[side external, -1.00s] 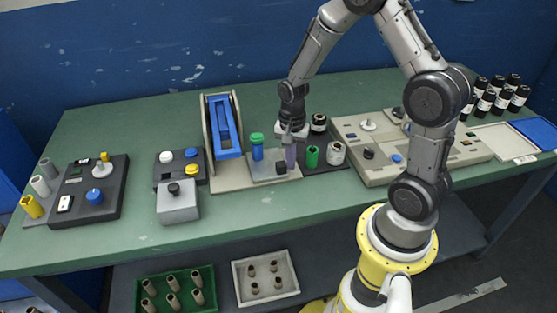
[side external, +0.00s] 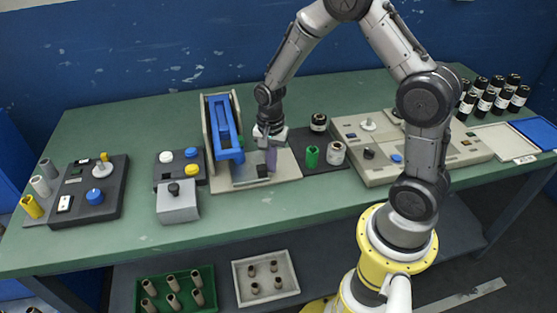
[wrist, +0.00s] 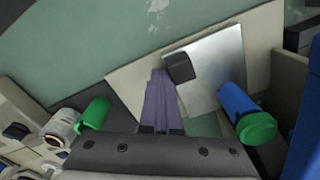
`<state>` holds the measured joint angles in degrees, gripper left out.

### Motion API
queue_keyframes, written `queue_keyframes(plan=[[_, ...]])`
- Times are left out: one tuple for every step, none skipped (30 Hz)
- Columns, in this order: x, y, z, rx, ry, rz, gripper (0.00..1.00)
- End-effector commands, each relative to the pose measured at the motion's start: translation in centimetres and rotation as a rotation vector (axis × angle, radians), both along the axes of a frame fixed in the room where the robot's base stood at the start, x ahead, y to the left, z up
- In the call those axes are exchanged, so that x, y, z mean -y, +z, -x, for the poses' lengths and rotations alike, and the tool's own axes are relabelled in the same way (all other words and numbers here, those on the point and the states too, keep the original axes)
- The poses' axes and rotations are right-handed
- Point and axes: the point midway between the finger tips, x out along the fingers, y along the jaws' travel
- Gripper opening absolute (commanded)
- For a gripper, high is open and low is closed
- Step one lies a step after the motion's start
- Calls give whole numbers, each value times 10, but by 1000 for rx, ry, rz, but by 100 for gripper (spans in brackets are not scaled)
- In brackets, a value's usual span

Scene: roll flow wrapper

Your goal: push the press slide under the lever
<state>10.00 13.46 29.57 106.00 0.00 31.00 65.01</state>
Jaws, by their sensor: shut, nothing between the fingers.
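The press slide (side external: 243,174), a flat silver plate with a black knob (side external: 262,171), lies on the beige press base near the blue lever (side external: 222,125). In the side view that cylinder is mostly hidden by the lever and gripper. My gripper (side external: 271,158) is shut and empty, its purple fingers at the right side of the slide. In the wrist view the fingertips (wrist: 159,75) are close beside the knob; contact is hard to tell.
A dark mat with a green cup (side external: 312,156) and jars lies right of the press. A beige control panel (side external: 400,150) stands farther right. A dark button box (side external: 178,167) and a grey knob box (side external: 177,203) stand close left. The bench front is clear.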

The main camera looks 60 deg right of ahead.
Motion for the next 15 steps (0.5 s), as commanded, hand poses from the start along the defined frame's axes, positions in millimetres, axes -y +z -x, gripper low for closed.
queue_keyframes(plan=[[-2, 0, -3, 2, 1, 0, 0], [-3, 0, -4, 2, 1, 0, 0], [-5, 0, -5, 2, 2, 0, 0], [-6, 0, -7, 2, 2, 0, 0], [-7, 0, -8, 2, 2, 0, 0], [-9, 0, -10, 3, 2, 0, 0], [-10, 0, -11, 3, 2, 0, 0], [-11, 0, -12, 3, 1, 0, 0], [-13, 0, -13, 3, 1, 0, 0], [-14, 0, -14, 3, 1, 0, 0], [-15, 0, -16, 3, 1, 0, 0], [-16, 0, -17, 3, 2, 0, 0], [-17, 0, -18, 3, 2, 0, 0], [-19, 0, -20, 3, 2, 0, 0], [-20, 0, -21, 2, 2, 0, 0]])
